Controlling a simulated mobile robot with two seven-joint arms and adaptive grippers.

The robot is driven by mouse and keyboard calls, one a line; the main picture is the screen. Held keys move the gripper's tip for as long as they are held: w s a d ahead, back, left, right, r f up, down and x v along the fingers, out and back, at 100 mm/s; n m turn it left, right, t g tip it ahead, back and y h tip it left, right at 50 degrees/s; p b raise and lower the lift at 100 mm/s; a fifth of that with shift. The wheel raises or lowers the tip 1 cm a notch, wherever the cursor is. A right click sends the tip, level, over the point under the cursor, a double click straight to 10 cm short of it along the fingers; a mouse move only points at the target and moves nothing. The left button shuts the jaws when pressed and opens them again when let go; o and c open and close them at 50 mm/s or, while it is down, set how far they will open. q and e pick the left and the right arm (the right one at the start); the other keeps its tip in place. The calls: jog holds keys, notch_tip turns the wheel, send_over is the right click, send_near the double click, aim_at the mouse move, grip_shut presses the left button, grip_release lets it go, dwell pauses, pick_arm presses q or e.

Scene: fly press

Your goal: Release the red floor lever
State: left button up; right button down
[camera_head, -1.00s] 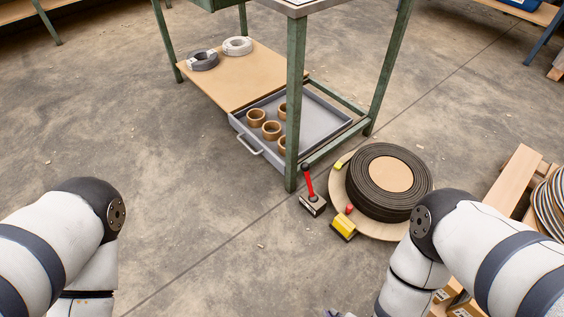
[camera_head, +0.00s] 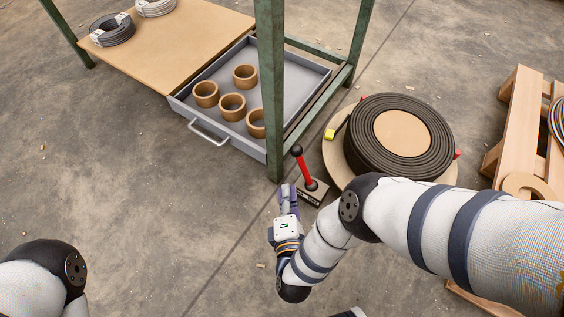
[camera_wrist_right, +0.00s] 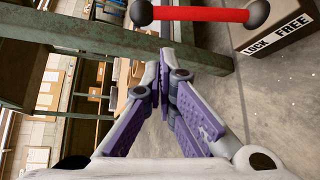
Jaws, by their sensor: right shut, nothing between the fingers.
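The red lever (camera_head: 304,169) has a black knob on top and rises from a small box-like base (camera_head: 313,193) on the floor, beside a green table leg. In the right wrist view the red shaft (camera_wrist_right: 200,14) crosses the top, its knob to the left. The base (camera_wrist_right: 275,35) there reads LOCK and FREE. I cannot tell which word the lever is set to. My right gripper (camera_head: 288,190) is shut and empty, just left of the base, below the knob in the picture. Its purple fingers (camera_wrist_right: 168,78) meet short of the shaft, apart from it. My left gripper is out of view.
The green table leg (camera_head: 270,90) stands close behind the lever. A grey tray (camera_head: 310,70) with several brown rings sits on the low shelf. A black coil (camera_head: 365,140) lies right of the lever, and a wooden pallet (camera_head: 525,110) farther right. Floor at left is clear.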

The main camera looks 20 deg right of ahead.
aim_at(303, 167)
pick_arm(q)
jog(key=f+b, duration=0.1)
jog(key=b, duration=0.1)
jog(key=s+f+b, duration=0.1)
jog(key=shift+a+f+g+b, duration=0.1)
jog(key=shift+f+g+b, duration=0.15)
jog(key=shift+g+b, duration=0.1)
pick_arm(e)
jog(key=x, duration=1)
